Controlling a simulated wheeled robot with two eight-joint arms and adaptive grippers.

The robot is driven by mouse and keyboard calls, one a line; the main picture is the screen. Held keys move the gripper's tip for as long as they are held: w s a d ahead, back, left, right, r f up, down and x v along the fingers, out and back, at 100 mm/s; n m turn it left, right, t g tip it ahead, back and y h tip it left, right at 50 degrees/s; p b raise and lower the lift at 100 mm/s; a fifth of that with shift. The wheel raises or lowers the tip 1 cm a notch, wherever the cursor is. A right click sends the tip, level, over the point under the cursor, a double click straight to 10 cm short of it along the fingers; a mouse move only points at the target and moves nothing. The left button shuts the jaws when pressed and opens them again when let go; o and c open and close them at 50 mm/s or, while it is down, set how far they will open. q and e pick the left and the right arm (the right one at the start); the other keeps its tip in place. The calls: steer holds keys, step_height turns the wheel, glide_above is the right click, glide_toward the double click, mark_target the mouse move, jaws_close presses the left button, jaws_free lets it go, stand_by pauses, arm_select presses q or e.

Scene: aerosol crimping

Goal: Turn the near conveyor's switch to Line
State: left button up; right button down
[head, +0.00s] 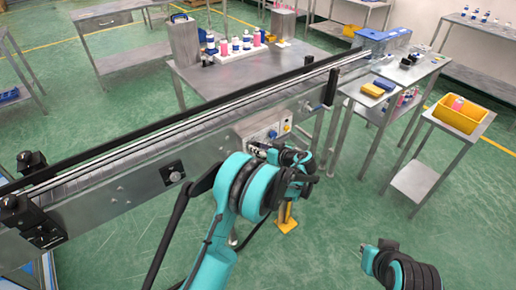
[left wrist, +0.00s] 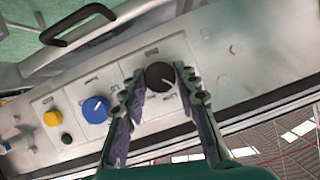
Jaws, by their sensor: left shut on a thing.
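The near conveyor's control panel (head: 264,134) is on the conveyor's side, in the middle of the head view. In the left wrist view, a round black knob (left wrist: 160,76) with a light pointer mark sits between the fingertips of my left gripper (left wrist: 157,74), which is shut on it. In the head view my left gripper (head: 258,151) reaches the panel's lower left part and hides the black knob. A blue knob (left wrist: 95,109) with a white mark sits beside it. The panel's lettering is too small to read. My right gripper (head: 366,249) is low at the right, away from the panel, its opening unclear.
A yellow button (left wrist: 53,118) and a small black button (left wrist: 67,138) are also on the panel. A black handle (left wrist: 78,25) shows near it. The conveyor belt (head: 200,122) runs above. A table (head: 372,107) and a yellow bin (head: 457,117) stand right. Floor between is clear.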

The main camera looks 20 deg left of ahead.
arm_select(q)
steer(key=shift+w+d+f+m+g+y+b, duration=0.1)
steer(key=shift+m+g+y+b, duration=0.4)
steer(key=shift+m, duration=0.85)
steer(key=shift+w+f+m+g+y+b, duration=0.1)
steer(key=shift+m+g+y+b, duration=0.2)
steer(key=shift+m+g+y, duration=0.75)
steer(key=shift+m+t, duration=0.45)
steer(key=shift+m, duration=0.05)
steer(key=o, duration=1.2)
steer(key=shift+c, duration=0.2)
steer(key=v, duration=1.2)
steer(key=shift+r, duration=0.15)
